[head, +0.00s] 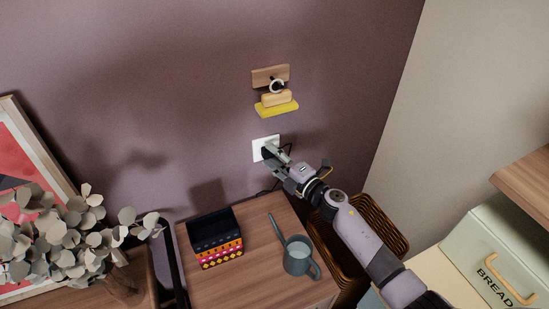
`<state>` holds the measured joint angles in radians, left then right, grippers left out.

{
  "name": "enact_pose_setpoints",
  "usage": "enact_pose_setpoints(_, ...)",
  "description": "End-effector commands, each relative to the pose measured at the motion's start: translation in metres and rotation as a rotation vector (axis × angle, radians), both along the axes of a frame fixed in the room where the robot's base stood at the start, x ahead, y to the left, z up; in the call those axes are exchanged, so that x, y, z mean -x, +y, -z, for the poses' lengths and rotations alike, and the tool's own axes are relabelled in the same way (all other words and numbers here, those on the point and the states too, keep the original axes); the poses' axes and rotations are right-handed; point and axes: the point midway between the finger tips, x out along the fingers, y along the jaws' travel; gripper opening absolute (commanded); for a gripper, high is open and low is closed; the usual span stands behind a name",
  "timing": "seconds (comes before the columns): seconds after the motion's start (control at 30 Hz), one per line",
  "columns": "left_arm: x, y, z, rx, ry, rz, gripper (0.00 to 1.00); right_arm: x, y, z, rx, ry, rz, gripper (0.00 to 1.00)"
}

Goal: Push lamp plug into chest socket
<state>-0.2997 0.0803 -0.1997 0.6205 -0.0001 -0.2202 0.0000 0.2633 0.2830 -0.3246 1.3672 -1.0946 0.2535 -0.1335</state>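A white wall socket (258,151) is on the purple wall above the wooden chest (205,292). My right gripper (272,155) reaches up from the lower right, with its fingertips in front of the socket's right part. A small dark shape, perhaps the plug, shows at the fingertips; the fingers largely hide it. A dark cable (268,189) hangs below the gripper toward the chest's back edge. I cannot tell whether the plug is in the socket or how tightly the fingers close on it. My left gripper is not in view.
A patterned box (220,248) and a grey mug (298,262) with a long utensil stand on the chest. A wicker basket (385,229) is to its right. A wall holder with a yellow piece (277,107) is above the socket. A leafy plant (60,235) is at left.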

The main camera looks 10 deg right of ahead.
Motion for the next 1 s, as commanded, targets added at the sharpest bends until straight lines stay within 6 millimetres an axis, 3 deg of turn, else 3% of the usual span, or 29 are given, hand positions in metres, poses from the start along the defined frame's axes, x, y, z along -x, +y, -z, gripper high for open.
enact_pose_setpoints(0.2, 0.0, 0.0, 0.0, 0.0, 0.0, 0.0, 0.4, 0.0, 0.0, 0.0, 0.0, 0.0, 0.0, 0.53)
enact_pose_setpoints(0.57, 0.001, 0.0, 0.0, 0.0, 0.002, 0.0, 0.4, 0.005, -0.003, 0.001, 0.001, 0.002, 0.001, 0.53)
enact_pose_setpoints(1.0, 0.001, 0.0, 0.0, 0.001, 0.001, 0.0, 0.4, 0.079, -0.042, 0.002, 0.001, 0.003, 0.0, 0.53)
